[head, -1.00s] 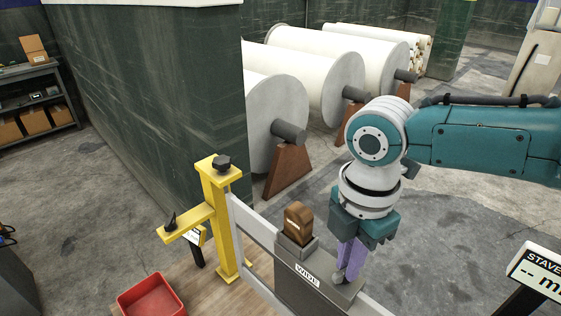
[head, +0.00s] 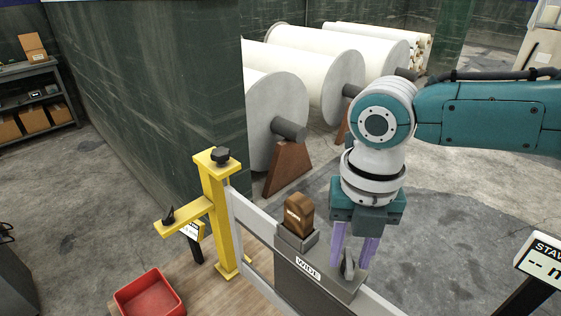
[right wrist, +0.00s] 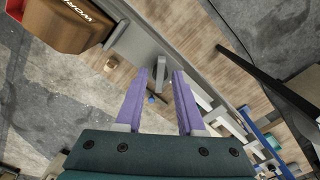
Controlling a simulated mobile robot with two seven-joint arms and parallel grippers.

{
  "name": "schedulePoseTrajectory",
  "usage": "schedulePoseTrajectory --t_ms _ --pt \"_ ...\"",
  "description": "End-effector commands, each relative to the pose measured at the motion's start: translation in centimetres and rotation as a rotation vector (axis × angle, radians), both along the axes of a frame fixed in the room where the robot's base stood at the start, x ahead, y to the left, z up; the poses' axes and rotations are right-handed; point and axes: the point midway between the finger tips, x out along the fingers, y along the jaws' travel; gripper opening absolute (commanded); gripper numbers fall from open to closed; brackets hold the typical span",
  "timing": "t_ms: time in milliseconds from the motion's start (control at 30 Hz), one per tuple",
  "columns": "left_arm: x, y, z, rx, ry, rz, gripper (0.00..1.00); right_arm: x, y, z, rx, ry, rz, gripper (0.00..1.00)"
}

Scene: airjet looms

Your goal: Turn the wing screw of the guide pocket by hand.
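The guide pocket (head: 310,282) is a grey block marked WIDE on a pale rail, low in the middle of the head view. The grey wing screw (head: 349,264) stands upright on its right end. My right gripper (head: 348,258) points down over it, its two purple fingers apart, one on each side of the screw. In the right wrist view the open fingers (right wrist: 160,78) flank the grey wing (right wrist: 161,68), with gaps showing; contact cannot be told. My left gripper is not in view.
A brown block (head: 298,215) sits in a grey holder just left of the gripper. A yellow post (head: 216,215) with black knobs stands farther left, above a red tray (head: 150,298). A display (head: 541,268) stands at right. White rolls (head: 275,110) are behind.

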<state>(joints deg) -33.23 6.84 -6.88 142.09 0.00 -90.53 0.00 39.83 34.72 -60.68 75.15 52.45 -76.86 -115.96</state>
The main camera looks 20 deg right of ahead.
Motion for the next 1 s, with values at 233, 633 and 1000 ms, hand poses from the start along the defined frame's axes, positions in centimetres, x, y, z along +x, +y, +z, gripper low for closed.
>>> schedulePoseTrajectory --t_ms 233,633,1000 --pt "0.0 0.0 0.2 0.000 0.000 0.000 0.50 0.0 0.0 0.2 0.000 0.001 -0.001 0.38" --pt "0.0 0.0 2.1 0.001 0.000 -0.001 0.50 0.0 0.0 2.1 0.000 0.001 -0.002 0.38" --pt "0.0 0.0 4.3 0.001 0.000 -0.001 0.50 -0.2 0.1 2.6 0.001 0.006 -0.337 0.38"
